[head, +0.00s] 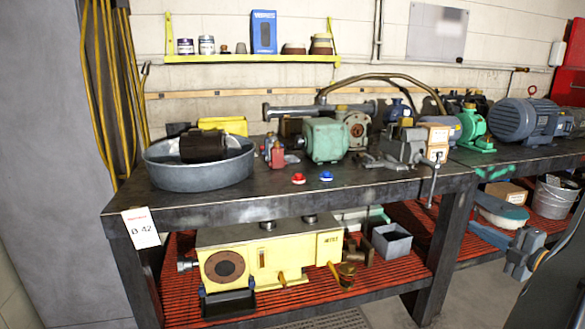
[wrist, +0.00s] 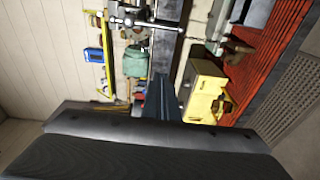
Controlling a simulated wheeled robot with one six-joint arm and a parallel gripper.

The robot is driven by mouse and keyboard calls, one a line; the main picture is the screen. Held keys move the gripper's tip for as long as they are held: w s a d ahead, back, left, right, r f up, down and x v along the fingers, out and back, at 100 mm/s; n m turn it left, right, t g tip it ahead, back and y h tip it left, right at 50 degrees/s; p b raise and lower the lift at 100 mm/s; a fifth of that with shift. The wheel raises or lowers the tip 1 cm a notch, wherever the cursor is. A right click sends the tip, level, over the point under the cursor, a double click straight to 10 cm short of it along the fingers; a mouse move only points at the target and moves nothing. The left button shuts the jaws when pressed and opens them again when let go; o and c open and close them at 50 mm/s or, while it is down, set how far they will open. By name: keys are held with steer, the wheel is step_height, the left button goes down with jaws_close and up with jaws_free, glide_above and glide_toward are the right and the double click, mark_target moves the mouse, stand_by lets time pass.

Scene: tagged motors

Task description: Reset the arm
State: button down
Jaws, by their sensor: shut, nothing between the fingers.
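My gripper (wrist: 160,88) shows in the wrist view as blue-grey fingers, closed together and with nothing between them. Part of my arm's blue-grey end (head: 522,252) shows at the lower right of the head view, in front of the lower shelf on the right and below the bench top. The gripper stands in free air, apart from the bench. The wrist view is turned on its side, and a dark part of my wrist covers its lower half. The motors stand on the bench: a green one (head: 325,140), a large blue-grey one (head: 523,120) and a dark one (head: 203,145) in a round pan.
The dark workbench (head: 230,212) bears the round metal pan (head: 215,177), a vise (head: 415,150) and red and blue knobs. A yellow machine (head: 270,257) sits on the red lower shelf (head: 390,270). A metal bucket (head: 553,198) stands at the right. A white tag (head: 140,228) hangs at the left corner.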

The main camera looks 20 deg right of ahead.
steer(key=w+a+m+g+h, duration=0.4)
steer(key=w+a+m, duration=0.25)
steer(key=w, duration=0.55)
steer(key=w+a+m+g+p, duration=0.15)
steer(key=a+m+g, duration=0.25)
steer(key=a, duration=0.7)
steer(key=s+a+m+g+y, duration=0.1)
steer(key=s+a+m+g, duration=0.3)
steer(key=s+a, duration=0.8)
steer(key=s+a+m+g+p, duration=0.1)
steer(key=s+a+m+g, duration=0.4)
steer(key=s+a, duration=0.7)
steer(key=a, duration=0.7)
steer(key=shift+s+r+y, duration=0.25)
steer(key=shift+y, duration=0.15)
